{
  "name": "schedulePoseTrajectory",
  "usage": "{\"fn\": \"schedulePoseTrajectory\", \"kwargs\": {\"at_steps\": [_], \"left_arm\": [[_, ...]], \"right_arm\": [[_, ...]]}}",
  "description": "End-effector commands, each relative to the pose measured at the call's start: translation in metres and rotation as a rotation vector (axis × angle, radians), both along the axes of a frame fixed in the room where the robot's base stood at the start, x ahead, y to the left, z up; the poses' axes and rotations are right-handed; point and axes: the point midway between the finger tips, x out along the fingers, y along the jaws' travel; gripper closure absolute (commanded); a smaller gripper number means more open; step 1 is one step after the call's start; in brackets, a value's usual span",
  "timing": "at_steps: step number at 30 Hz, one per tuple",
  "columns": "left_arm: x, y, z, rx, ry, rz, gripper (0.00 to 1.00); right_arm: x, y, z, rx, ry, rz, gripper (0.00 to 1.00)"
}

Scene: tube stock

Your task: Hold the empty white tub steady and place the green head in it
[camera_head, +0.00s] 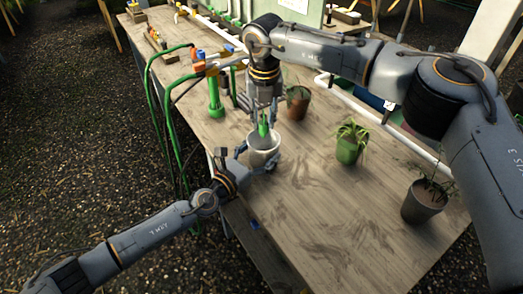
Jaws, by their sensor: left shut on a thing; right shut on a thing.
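The white tub (262,157) stands on the wooden table near its left edge. My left gripper (257,166) is shut on the tub at its lower side, with a finger showing on the right side of the tub. My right gripper (264,112) comes down from above and is shut on the green head (263,130). The green head is upright over the tub's mouth, and its lower end is at or just inside the rim. I cannot tell whether it touches the tub's bottom.
A brown pot (298,103), a green pot with a leafy plant (347,150) and a dark grey pot (424,202) stand to the right. A green upright tool (215,101) and hoses are at the left. The table's front middle is clear.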

Motion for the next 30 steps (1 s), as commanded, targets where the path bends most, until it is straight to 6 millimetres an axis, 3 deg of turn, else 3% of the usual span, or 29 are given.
{"fn": "schedulePoseTrajectory", "kwargs": {"at_steps": [9,19,20,23,30], "left_arm": [[0.000,0.000,0.000,0.001,0.001,0.000,0.57],[0.000,0.000,-0.001,0.001,0.001,0.000,0.57],[0.000,0.000,-0.001,0.001,0.001,0.000,0.57],[0.000,0.000,-0.001,0.001,0.001,0.000,0.57],[0.000,0.000,-0.001,0.001,0.001,0.000,0.57]], "right_arm": [[0.000,0.000,-0.021,-0.001,0.000,0.001,0.91],[0.000,0.000,-0.024,0.000,0.000,0.001,0.91],[0.000,0.000,-0.024,0.000,0.000,0.001,0.71],[0.000,0.000,-0.023,0.000,0.000,0.000,0.51],[0.000,0.000,-0.023,0.000,0.000,0.000,0.49]]}}
